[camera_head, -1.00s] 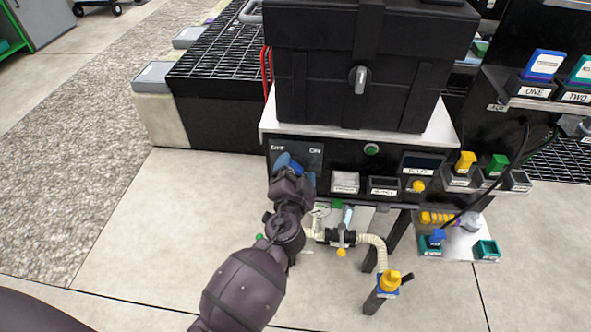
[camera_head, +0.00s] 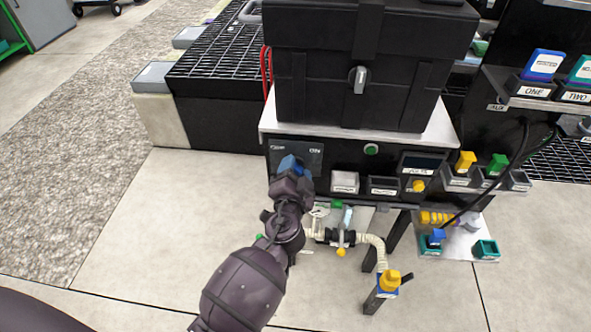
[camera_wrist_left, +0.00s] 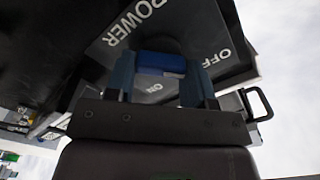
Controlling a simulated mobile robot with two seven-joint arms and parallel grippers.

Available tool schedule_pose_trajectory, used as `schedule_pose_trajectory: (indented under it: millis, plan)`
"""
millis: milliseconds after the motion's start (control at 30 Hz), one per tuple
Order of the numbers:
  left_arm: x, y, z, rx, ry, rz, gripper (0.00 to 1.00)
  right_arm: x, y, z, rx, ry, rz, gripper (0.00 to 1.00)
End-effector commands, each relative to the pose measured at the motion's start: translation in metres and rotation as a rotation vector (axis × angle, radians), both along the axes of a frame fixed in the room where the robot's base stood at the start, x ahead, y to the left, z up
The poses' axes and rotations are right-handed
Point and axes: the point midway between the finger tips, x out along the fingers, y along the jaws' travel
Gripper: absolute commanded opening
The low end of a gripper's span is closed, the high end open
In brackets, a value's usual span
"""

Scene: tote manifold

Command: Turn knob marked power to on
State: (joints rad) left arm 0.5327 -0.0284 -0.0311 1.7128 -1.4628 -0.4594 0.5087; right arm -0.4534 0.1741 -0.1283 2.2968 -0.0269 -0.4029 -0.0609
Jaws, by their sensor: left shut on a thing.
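The power panel (camera_head: 314,163) is a dark plate on the front left of the black cabinet, marked OFF at left and ON at right. In the left wrist view the panel (camera_wrist_left: 196,25) shows POWER, OFF and ON upside down or tilted. A blue knob (camera_wrist_left: 162,63) sits between the fingers of my left gripper (camera_wrist_left: 160,80). In the head view my left gripper (camera_head: 291,164) is at the panel, shut on the knob, and hides it there. Which mark the knob points to cannot be told. My right gripper is not in view.
A black case (camera_head: 400,60) stands on the cabinet's light top (camera_head: 440,130). The floor at left is clear.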

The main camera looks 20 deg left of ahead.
Motion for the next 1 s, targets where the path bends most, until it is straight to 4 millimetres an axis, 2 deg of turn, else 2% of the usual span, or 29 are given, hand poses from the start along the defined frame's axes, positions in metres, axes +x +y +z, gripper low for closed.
schedule_pose_trajectory:
  millis: [267,1000]
  plan:
    - [0.0002,-0.001,-0.0006,0.193,0.056,0.0,0.25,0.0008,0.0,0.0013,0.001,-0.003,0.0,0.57]
    - [0.001,-0.0014,-0.001,0.872,0.247,0.0,0.25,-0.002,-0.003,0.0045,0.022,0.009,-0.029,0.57]
